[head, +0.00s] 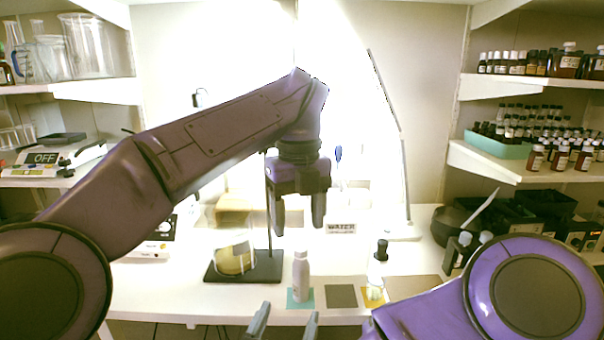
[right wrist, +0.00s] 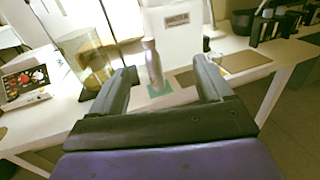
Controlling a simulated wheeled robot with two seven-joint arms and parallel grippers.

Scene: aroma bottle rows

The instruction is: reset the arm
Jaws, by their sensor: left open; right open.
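My left arm reaches in from the left, and its gripper (head: 298,222) hangs open and empty, pointing down above the back of the table. My right gripper (head: 284,322) is low at the front edge of the table, with only its fingertips showing in the head view. In the right wrist view my right gripper (right wrist: 165,75) is open with nothing between its fingers.
A glass beaker with yellowish liquid (head: 235,257) stands on a black stand base (head: 214,274). A WATER-labelled container (head: 341,227) is behind. Shelves with bottles (head: 570,62) flank the table.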

